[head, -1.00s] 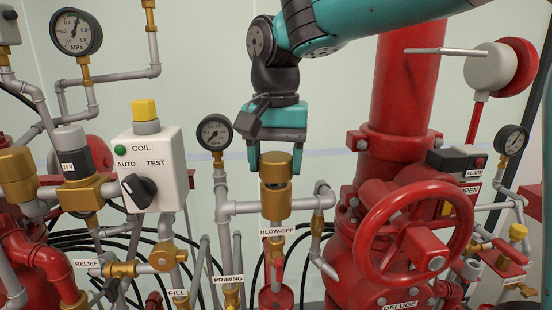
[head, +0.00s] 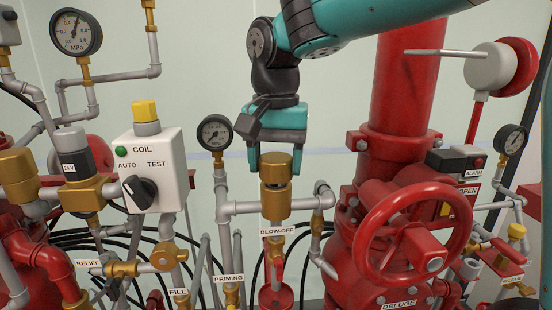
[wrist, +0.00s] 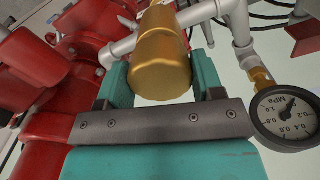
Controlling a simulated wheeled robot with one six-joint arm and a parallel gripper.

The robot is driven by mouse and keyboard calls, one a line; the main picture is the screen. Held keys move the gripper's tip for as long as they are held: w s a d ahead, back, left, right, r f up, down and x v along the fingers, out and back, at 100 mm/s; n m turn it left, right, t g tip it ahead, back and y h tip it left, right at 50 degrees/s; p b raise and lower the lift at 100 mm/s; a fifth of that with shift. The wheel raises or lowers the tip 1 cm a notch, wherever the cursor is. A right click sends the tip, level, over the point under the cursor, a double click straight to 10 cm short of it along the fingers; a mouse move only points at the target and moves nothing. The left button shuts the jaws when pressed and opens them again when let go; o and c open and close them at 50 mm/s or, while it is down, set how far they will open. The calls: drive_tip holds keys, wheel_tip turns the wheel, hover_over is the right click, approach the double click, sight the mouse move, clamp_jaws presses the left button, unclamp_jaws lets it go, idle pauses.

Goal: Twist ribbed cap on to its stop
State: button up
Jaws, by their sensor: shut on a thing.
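The brass cap (head: 276,165) is on top of the brass body (head: 276,203) above the BLOW-OFF label. A narrow gap or neck shows between cap and body. My teal gripper (head: 276,163) comes down from above, with its fingers at the sides of the cap. In the wrist view, the brass cap (wrist: 160,70) is between the two teal fingers of my gripper (wrist: 160,85), and they are shut on it. The ribs cannot be made out, and the contact faces are hidden.
A gauge (head: 215,132) stands close to the left of my gripper. The grey COIL box (head: 153,170) is farther left. The red handwheel (head: 415,232) and the thick red pipe (head: 405,90) are to the right. Grey pipes run beside the brass body.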

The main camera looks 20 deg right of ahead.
drive_tip(key=shift+f+b, duration=0.3)
drive_tip(key=shift+f, duration=0.2)
drive_tip(key=shift+r+m+p, duration=0.1)
drive_tip(key=shift+m+p, duration=0.3)
drive_tip(key=shift+m, duration=1.2)
drive_tip(key=m+p, duration=0.1)
drive_tip(key=m, duration=0.2)
drive_tip(key=m, duration=0.3)
drive_tip(key=shift+p, duration=0.35)
drive_tip(key=shift+m, duration=0.3)
